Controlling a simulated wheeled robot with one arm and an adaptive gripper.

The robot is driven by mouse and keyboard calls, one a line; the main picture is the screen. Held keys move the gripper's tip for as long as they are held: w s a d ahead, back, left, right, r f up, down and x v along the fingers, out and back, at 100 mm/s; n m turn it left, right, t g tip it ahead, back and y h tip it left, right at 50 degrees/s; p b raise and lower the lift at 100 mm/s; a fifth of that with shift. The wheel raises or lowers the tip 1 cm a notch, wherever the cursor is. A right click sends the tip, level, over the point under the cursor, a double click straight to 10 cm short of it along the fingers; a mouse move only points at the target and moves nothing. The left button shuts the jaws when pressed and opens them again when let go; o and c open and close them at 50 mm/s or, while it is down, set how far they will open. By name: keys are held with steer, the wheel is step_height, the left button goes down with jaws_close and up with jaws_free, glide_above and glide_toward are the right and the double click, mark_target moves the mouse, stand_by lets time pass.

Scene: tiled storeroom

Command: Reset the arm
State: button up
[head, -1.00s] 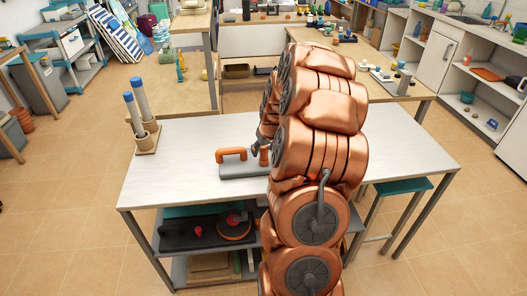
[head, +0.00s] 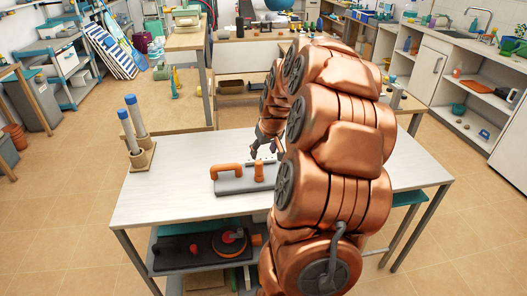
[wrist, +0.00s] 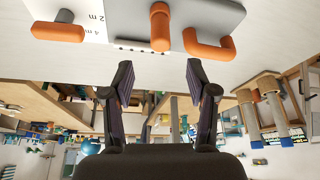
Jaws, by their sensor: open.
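My copper-coloured arm rises through the middle of the head view and covers part of the table. My gripper (head: 262,151) is above the white table (head: 165,190), just behind a grey board with orange handles (head: 232,186). In the wrist view my gripper (wrist: 158,82) has its two dark fingers spread apart with nothing between them. The grey board (wrist: 200,12) shows at the top of that view, apart from the fingers, with orange pegs and a handle. The right part of the board is hidden by my arm in the head view.
A wooden stand with two blue-topped grey cylinders (head: 141,160) is on the table's left end. A shelf below the table holds a dark tray (head: 175,256). Wooden benches (head: 170,103) stand behind. The table's front left is clear.

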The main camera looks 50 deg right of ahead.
stand_by(0.3)
steer(key=s+a+r+n+g+y+p, duration=0.15)
steer(key=s+a, duration=0.25)
steer(key=a, duration=0.8)
steer(key=s+a+r+n+g+y+b, duration=0.1)
steer(key=s+a+r, duration=0.15)
steer(key=a, duration=1.05)
steer(key=s+a+g, duration=0.1)
steer(key=s+a, duration=0.2)
steer(key=s, duration=0.3)
steer(key=s+a+n+g+p, duration=0.1)
steer(key=s+a, duration=0.3)
steer(key=s, duration=0.3)
steer(key=s+a+n+g, duration=0.1)
steer(key=s+a, duration=0.3)
steer(key=s, duration=0.3)
steer(key=shift+h, duration=0.35)
steer(key=shift+g, duration=0.25)
